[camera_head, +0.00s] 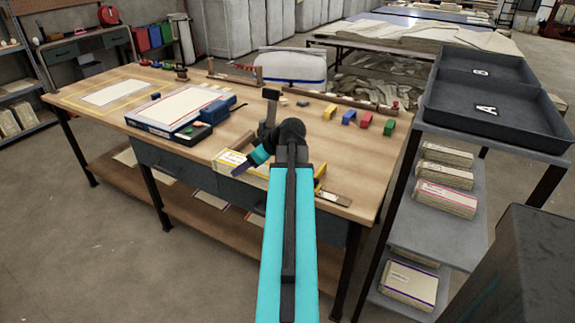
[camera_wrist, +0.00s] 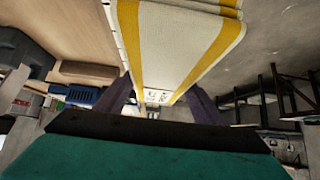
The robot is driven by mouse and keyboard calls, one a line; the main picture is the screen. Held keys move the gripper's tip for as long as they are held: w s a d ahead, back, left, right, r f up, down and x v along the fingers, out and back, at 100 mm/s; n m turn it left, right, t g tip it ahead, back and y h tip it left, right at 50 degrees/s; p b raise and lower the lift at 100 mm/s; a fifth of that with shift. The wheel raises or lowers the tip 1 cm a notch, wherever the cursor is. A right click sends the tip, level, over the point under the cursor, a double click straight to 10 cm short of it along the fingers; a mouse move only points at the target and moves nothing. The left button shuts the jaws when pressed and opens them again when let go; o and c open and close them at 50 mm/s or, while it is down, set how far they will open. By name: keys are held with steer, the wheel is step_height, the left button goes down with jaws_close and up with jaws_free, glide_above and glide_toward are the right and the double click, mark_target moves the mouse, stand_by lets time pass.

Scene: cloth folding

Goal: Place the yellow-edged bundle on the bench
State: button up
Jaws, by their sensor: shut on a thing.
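The yellow-edged bundle (camera_wrist: 185,40) is a folded white cloth with yellow bands and a small printed label. In the wrist view it lies between the two fingers of my gripper (camera_wrist: 160,100), which is shut on it. In the head view the bundle (camera_head: 231,157) shows at the front edge of the wooden bench (camera_head: 140,83), partly hidden behind my arm. My gripper (camera_head: 243,167) is at its left end. I cannot tell whether the bundle touches the bench top. In the wrist view the bench top (camera_wrist: 60,30) is left of the bundle and floor is right.
A blue-edged white board (camera_head: 185,108) and a blue tool (camera_head: 222,107) lie left of my arm. Several coloured blocks (camera_head: 365,121) stand toward the back right. A rack at right carries dark trays (camera_head: 485,120) and other bundles (camera_head: 445,197).

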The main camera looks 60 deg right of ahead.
steer(key=s+d, duration=0.1)
steer(key=s, duration=0.1)
steer(key=s+d, duration=0.1)
steer(key=s, duration=0.1)
steer(key=s+d, duration=0.1)
steer(key=shift+s+d, duration=0.35)
steer(key=shift+s, duration=0.05)
steer(key=shift+d, duration=0.1)
steer(key=w+d, duration=0.2)
steer(key=d, duration=0.2)
steer(key=w+d+f+p, duration=0.1)
steer(key=w+d, duration=0.2)
steer(key=d, duration=0.2)
steer(key=w+d+p, duration=0.1)
steer(key=w+d, duration=0.1)
steer(key=d, duration=0.2)
steer(key=shift+w+d+f, duration=0.15)
steer(key=shift+w+d, duration=0.2)
steer(key=shift+d, duration=0.05)
steer(key=shift+f, duration=0.1)
steer(key=shift+f+p, duration=0.65)
steer(key=shift+f, duration=1.05)
steer(key=shift+f, duration=0.1)
steer(key=o, duration=1.3)
